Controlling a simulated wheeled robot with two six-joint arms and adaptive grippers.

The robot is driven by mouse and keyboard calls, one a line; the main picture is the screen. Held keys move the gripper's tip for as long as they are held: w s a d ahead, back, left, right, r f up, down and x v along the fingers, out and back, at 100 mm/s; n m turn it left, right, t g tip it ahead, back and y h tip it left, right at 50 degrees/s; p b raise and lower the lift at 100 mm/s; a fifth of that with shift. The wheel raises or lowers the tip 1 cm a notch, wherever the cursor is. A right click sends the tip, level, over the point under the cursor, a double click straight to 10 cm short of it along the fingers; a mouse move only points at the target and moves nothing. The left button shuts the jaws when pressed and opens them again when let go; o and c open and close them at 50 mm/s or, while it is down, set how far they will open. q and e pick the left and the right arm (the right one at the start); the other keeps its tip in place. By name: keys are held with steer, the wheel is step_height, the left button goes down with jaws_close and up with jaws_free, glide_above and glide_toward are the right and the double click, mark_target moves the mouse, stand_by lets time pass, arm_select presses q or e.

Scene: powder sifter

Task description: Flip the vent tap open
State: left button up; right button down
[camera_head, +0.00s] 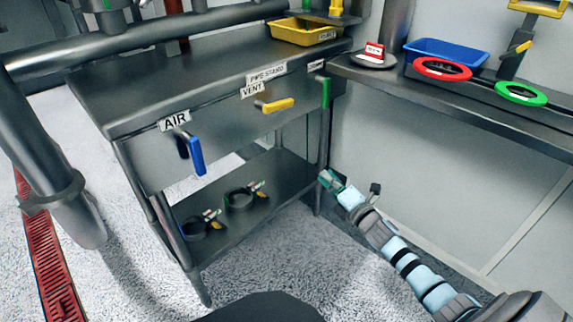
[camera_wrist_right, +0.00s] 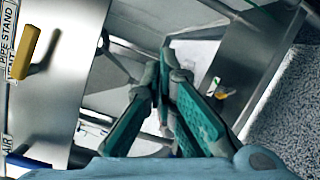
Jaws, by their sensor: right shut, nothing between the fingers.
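The vent tap is a yellow lever (camera_head: 277,105) on the front of the metal stand, under the VENT label (camera_head: 252,90). The lever lies nearly level, pointing right. In the right wrist view the yellow lever (camera_wrist_right: 26,50) is at the upper left, away from the fingers. My right gripper (camera_head: 328,180) is shut and empty, to the lower right of the lever and apart from it, near the stand's right leg. Its teal fingers (camera_wrist_right: 165,75) fill the middle of the wrist view. My left gripper is not in view.
A blue lever (camera_head: 196,156) hangs down under the AIR label (camera_head: 174,121). A green lever (camera_head: 324,92) hangs at the stand's right corner. The lower shelf (camera_head: 285,178) holds dark ring clamps. A wall bench (camera_head: 470,100) is at right. Open floor lies in front.

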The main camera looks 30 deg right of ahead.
mark_target(273, 103)
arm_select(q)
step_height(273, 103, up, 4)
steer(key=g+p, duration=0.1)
arm_select(e)
steer(key=a+r+n+t+y, duration=0.2)
steer(key=a+r+n+y, duration=0.4)
steer(key=r+n, duration=0.6)
arm_select(q)
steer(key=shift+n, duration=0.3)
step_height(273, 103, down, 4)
steer(key=p, duration=0.2)
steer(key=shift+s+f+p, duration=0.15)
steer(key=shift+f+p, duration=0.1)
steer(key=shift+p, duration=0.1)
arm_select(e)
steer(key=w+a+r+n+h, duration=0.1)
steer(key=w+a+r+n, duration=0.1)
steer(key=w, duration=0.7)
steer(key=shift+a+r, duration=0.15)
steer(key=shift+r, duration=0.6)
